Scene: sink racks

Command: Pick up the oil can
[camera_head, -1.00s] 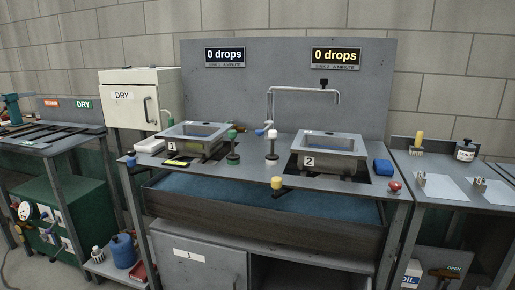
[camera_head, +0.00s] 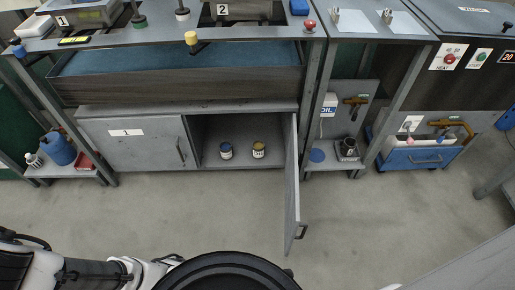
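A blue can-like jug (camera_head: 58,149) stands on a low shelf at the far left, with no readable label. My arm shows in the lower left, but my gripper is not in view.
The cabinet door (camera_head: 292,185) stands open into the floor space, left of the OIL container. Two small pots (camera_head: 258,150) sit inside the cabinet. A round blue item (camera_head: 317,155) and a dark-and-white item (camera_head: 346,149) are on the rack's lower shelf. Grey floor (camera_head: 385,215) is clear in front.

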